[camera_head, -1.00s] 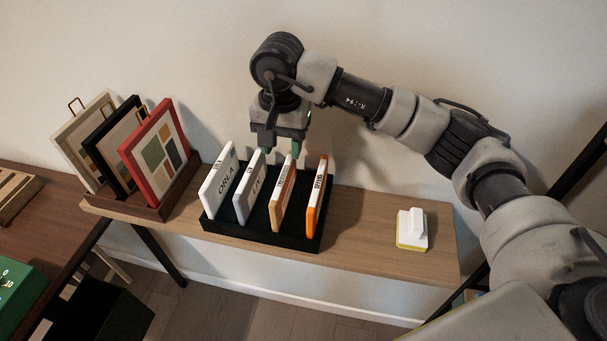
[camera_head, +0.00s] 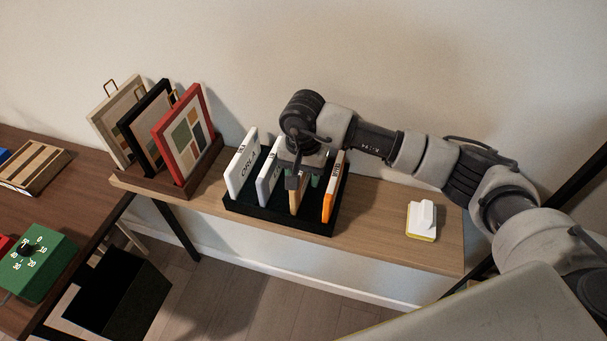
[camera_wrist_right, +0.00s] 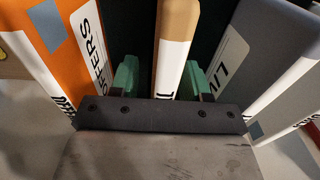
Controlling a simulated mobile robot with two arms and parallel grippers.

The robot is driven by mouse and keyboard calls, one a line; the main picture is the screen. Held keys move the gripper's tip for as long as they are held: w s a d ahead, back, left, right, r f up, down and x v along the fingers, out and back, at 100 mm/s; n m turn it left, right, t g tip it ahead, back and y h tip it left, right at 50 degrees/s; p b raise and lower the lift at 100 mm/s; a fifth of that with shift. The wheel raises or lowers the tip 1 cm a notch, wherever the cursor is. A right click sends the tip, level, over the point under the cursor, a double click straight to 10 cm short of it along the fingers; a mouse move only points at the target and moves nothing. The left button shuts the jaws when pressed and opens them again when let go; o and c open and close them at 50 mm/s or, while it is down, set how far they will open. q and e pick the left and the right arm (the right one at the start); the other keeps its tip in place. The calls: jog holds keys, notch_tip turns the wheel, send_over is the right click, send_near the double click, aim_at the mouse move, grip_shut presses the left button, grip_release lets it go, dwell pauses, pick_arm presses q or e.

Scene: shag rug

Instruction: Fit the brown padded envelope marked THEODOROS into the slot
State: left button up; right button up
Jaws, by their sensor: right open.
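The brown padded envelope (camera_head: 297,201) stands upright in the black slotted rack (camera_head: 278,221) on the wooden shelf, between a grey envelope and an orange one. Its name is mostly hidden behind my gripper. My right gripper (camera_head: 303,182) is down over it, open. In the right wrist view the brown envelope (camera_wrist_right: 177,40) stands between the two green fingers of my right gripper (camera_wrist_right: 163,79), with a gap visible on each side. My left gripper is not in view.
A white ORLA envelope (camera_head: 241,165), the grey envelope (camera_head: 267,176) and the orange envelope (camera_head: 329,200) share the rack close by. Picture frames (camera_head: 184,135) stand to the left. A white and yellow block (camera_head: 421,221) sits right, with bare shelf between.

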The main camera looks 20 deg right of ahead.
grip_shut()
jog(key=shift+r, duration=0.1)
